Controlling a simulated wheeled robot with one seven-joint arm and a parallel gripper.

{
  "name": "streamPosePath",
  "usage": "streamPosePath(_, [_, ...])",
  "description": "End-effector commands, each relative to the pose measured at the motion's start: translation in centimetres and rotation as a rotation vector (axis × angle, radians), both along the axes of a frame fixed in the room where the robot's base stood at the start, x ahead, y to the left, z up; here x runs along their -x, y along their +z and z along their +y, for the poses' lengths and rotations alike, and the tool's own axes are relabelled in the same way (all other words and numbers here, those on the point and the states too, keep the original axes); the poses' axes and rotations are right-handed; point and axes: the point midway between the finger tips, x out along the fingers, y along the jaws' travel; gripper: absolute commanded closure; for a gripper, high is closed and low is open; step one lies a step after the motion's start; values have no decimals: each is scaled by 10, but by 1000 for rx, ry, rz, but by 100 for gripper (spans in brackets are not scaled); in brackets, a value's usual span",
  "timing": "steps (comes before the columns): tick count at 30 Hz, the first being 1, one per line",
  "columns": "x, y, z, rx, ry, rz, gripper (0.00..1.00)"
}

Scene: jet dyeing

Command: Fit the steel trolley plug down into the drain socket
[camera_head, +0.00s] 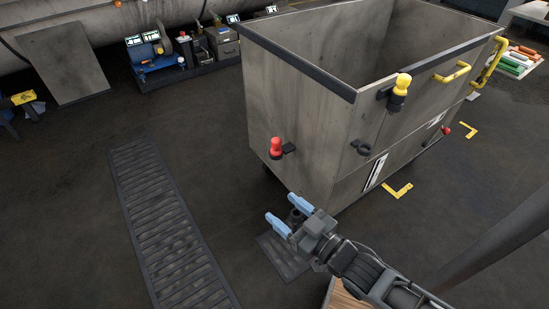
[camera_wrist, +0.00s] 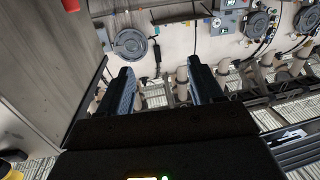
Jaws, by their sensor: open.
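A large grey steel trolley (camera_head: 300,105) stands in the middle of the head view. A yellow-topped dark fitting (camera_head: 400,90) sits in a bracket near its top rim, and a red-topped one (camera_head: 276,148) is lower on the left face. An empty dark ring bracket (camera_head: 363,147) is on the front face. I cannot tell which fitting is the plug. My gripper (camera_head: 281,207) is open beside the trolley's lower front corner. In the wrist view, the space between its fingers (camera_wrist: 163,88) looks empty. A dark round thing (camera_head: 296,215) shows near the fingers, perhaps the drain socket, partly hidden.
A long floor grate (camera_head: 165,215) runs at left, and a smaller grate (camera_head: 283,257) lies under my gripper. The trolley wall (camera_wrist: 45,65) is close at left in the wrist view. Yellow floor marks (camera_head: 398,190) lie right of the trolley. Open floor is at left.

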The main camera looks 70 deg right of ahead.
Motion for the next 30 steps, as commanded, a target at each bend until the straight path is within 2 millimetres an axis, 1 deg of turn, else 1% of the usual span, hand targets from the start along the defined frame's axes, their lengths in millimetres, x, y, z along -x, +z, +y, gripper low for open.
streamPosePath(1, [-16,-27,-25,11,-46,-24,34])
streamPosePath(2, [-23,-37,-39,16,-69,-36,34])
streamPosePath(3, [-33,-49,-57,22,-100,-51,34])
streamPosePath(5, [-46,-65,-86,30,-146,-77,34])
streamPosePath(6, [-54,-75,-105,35,-175,-90,34])
streamPosePath(8, [-64,-87,-133,41,-216,-114,34])
streamPosePath(9, [-70,-93,-151,44,-240,-128,34])
streamPosePath(12, [-81,-104,-189,52,-292,-157,34])
streamPosePath(15, [-87,-109,-215,55,-326,-180,34])
streamPosePath(19, [-91,-110,-234,59,-350,-193,34])
streamPosePath(24, [-103,-107,-247,60,-353,-198,34])
streamPosePath(30, [-118,-104,-259,59,-354,-196,34])
